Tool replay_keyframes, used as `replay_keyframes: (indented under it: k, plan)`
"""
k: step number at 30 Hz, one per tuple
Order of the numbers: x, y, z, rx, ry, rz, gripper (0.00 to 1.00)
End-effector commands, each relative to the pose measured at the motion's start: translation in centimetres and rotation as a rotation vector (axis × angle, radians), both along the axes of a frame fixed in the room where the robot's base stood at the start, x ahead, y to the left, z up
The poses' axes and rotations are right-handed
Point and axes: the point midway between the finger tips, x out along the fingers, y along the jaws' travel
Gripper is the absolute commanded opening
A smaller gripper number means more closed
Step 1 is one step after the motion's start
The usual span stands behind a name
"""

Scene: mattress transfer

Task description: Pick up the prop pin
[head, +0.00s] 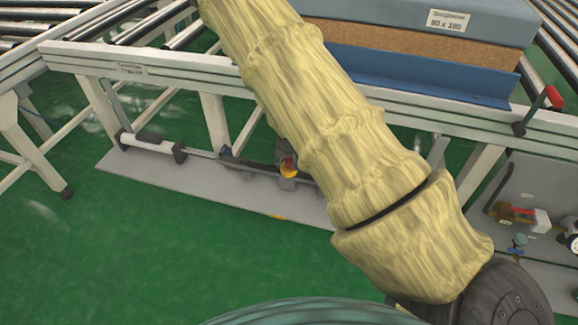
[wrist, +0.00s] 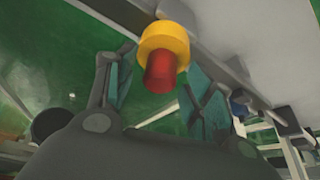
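A red knob with a wide yellow collar, which I take to be the prop pin (wrist: 163,42), shows at the top middle of the wrist view. In the head view the pin (head: 288,168) is small, low under the conveyor's side rail, by the grey base plate. My gripper (wrist: 158,88) has its two teal-padded fingers spread on either side of the red end. A gap shows at the left finger; the right finger looks close, and contact cannot be told. In the head view my yellow-sleeved arm hides much of the area around the pin.
The conveyor rail (head: 185,77) runs above the pin. A bar with a white sleeve (head: 150,142) lies along the base plate (head: 130,173). A blue and brown mattress stack (head: 400,45) rests above. A red-handled lever (head: 553,97) stands at right. Green floor in front is open.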

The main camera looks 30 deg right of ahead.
Motion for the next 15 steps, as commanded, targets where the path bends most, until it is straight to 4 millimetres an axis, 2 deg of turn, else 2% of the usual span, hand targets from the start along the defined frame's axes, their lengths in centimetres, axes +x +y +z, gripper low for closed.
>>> replay_keyframes:
  k: [1, 6, 8, 15]
  plan:
    - [-0.01, 0.0, 0.0, 0.0, 0.0, 0.0, 0.39]
    - [-0.01, 0.01, 0.01, 0.0, 0.0, 0.0, 0.08]
    - [-0.01, 0.01, 0.01, 0.0, 0.0, 0.0, 0.0]
    - [0.01, -0.01, 0.12, 0.0, 0.0, -0.001, 0.0]
